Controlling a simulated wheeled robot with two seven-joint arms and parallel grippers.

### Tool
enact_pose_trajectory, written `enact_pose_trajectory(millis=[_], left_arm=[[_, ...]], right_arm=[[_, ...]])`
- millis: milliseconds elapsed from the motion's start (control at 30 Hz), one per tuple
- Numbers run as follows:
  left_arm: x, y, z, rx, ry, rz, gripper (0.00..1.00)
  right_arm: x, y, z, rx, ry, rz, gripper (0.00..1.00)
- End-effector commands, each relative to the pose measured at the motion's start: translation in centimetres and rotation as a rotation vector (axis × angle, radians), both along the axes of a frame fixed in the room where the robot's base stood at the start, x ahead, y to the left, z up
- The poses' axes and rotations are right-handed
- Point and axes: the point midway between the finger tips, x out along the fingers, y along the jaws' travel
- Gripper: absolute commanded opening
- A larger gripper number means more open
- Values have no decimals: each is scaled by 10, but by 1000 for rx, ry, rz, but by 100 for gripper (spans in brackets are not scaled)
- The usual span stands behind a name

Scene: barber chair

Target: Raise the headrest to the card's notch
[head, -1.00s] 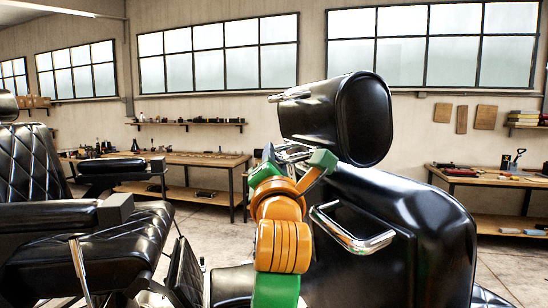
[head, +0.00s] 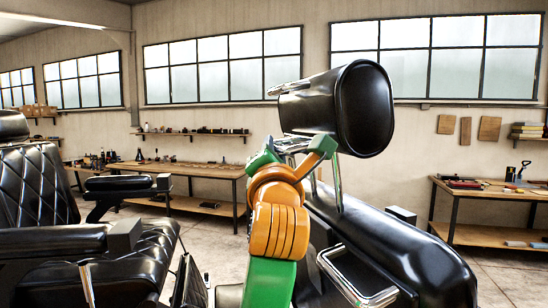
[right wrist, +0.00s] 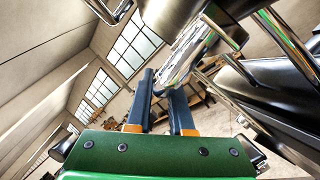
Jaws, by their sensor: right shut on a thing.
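The headrest (head: 364,108) is a black rounded cushion above the black chair backrest (head: 415,245). Chrome posts (head: 338,187) show in the gap between them. My right gripper (head: 292,148), on an orange and green arm, is at the headrest's underside, shut on its chrome bar. In the right wrist view the dark fingers (right wrist: 163,85) reach up to a shiny chrome bar (right wrist: 187,58) under the headrest (right wrist: 180,14). The fingers partly hide the contact. I cannot make out a card or any notch marks. My left gripper is not in view.
A chrome-framed handle (head: 360,275) is on the near side of the backrest. Another black barber chair (head: 95,250) stands at the left. Workbenches (head: 210,172) and (head: 490,188) line the back wall. Free air lies above the headrest.

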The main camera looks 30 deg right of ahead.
Motion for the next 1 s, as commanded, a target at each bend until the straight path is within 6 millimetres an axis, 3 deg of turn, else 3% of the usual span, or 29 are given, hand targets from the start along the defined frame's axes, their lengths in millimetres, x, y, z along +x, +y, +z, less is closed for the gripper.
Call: enact_pose_trajectory(millis=[267, 300, 400, 700, 1000], left_arm=[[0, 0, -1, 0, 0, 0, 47], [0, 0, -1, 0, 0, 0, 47], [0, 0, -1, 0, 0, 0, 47], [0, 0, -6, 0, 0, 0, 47], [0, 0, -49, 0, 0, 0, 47]], right_arm=[[-1, 0, 1, -3, -5, 0, 0], [-1, 0, 1, -3, -5, 0, 28], [-1, 0, 1, -3, -4, 0, 50], [-3, 2, -3, -1, -3, 1, 50], [-51, 32, -21, -2, -7, 4, 50]])
